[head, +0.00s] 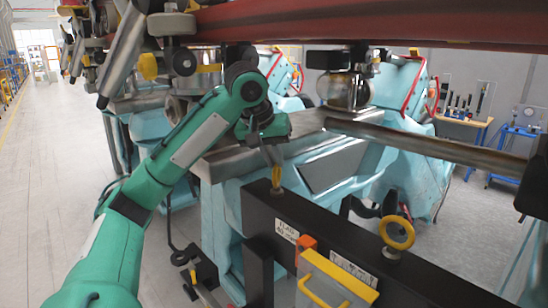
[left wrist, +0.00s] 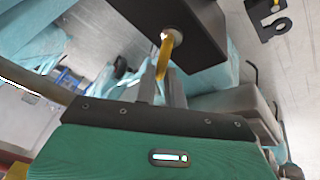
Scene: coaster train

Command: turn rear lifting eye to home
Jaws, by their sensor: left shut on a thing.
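A yellow lifting eye (head: 277,177) stands on top of the black beam (head: 330,229), seen nearly edge-on. My left gripper (head: 270,157) reaches down to it from above and is shut on it. In the left wrist view the same eye (left wrist: 168,53) shows at the fingertips (left wrist: 163,78), against the dark beam (left wrist: 190,30). A second yellow lifting eye (head: 397,232) stands further right on the beam, its ring open to the head camera. I cannot tell from the pictures which eye is the rear one. My right gripper is not in view.
White labels (head: 287,231) are on the beam's face. A yellow-topped box (head: 340,275) with a yellow handle and an orange block (head: 305,247) stand in front of it. A red rail (head: 350,22) runs overhead, and a grey tube (head: 430,146) lies behind. Open floor (head: 42,170) is at left.

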